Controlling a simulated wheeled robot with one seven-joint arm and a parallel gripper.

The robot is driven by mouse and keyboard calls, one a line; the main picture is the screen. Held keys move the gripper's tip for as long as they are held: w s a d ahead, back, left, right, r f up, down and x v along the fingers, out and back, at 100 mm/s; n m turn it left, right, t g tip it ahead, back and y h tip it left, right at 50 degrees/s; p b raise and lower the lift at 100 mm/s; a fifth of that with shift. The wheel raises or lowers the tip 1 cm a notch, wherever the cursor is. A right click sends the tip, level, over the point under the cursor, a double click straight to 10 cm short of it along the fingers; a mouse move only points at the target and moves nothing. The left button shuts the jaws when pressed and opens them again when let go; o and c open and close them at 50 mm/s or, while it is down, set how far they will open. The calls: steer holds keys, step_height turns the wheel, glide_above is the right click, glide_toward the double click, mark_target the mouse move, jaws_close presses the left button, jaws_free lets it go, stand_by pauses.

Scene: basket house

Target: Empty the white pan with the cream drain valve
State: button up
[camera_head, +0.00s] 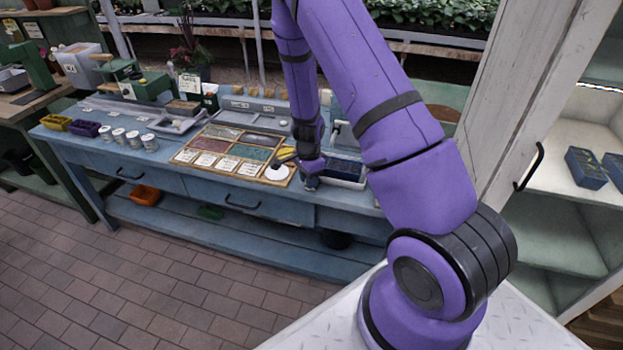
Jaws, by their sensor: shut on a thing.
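A white pan (347,183) stands on the blue bench, right of the labelled trays, with dark contents showing inside. My gripper (311,184) points down at the pan's front left corner, close to the bench's front edge. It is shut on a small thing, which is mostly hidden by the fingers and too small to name. No cream valve can be made out from here. My purple arm hides the pan's right side and what lies behind it. A dark bucket (337,239) stands on the lower shelf below the pan.
Several white tubs (134,140) stand further left on the bench. A white cabinet post (528,110) stands at right. The brick floor in front is clear.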

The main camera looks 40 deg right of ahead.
steer(key=shift+w+a+m, duration=0.15)
steer(key=shift+w+m, duration=0.05)
steer(key=shift+m, duration=0.2)
steer(key=o, duration=0.9)
steer(key=shift+o, duration=0.2)
step_height(320, 180, up, 11)
steer(key=shift+f, duration=0.1)
stand_by(0.4)
